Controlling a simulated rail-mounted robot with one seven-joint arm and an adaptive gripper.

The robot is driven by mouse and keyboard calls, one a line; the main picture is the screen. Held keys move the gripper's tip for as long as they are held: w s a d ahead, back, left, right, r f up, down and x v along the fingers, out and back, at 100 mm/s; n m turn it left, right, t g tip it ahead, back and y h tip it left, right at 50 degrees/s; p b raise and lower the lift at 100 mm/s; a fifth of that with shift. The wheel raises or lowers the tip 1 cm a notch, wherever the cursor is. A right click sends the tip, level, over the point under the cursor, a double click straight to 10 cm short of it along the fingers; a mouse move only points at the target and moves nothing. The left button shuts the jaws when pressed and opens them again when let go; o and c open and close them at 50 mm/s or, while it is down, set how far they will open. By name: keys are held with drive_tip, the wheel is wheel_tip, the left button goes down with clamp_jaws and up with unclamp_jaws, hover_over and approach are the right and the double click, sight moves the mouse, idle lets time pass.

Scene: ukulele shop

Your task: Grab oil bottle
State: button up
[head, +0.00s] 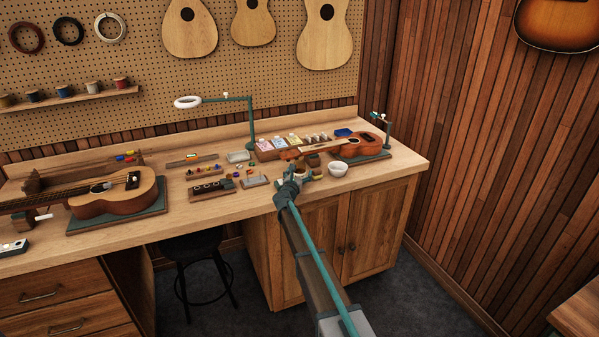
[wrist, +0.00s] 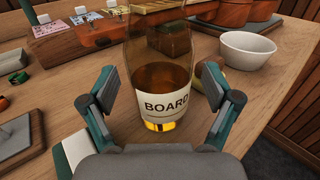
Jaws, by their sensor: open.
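The oil bottle (wrist: 158,75) is clear glass with amber liquid and a white label reading "BOARD". It stands upright on the bench in the wrist view, directly in front of my gripper. My gripper (wrist: 160,88) is open, with one finger on the left and one on the right of the bottle's lower body. I cannot tell whether either finger touches it. In the head view my gripper (head: 287,186) reaches over the front edge of the bench, and my arm hides most of the bottle there.
A white bowl (wrist: 247,48) stands right of the bottle, with a small yellowish thing partly hidden behind the right finger. A wooden holder (wrist: 84,37) with cards is behind on the left. A ukulele (head: 357,141) lies at the back right. The bench (head: 215,209) is cluttered around.

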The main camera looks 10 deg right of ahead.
drive_tip(key=shift+c, duration=0.2)
drive_tip(key=c, duration=1.3)
drive_tip(key=shift+c, duration=0.2)
drive_tip(key=shift+r, duration=0.2)
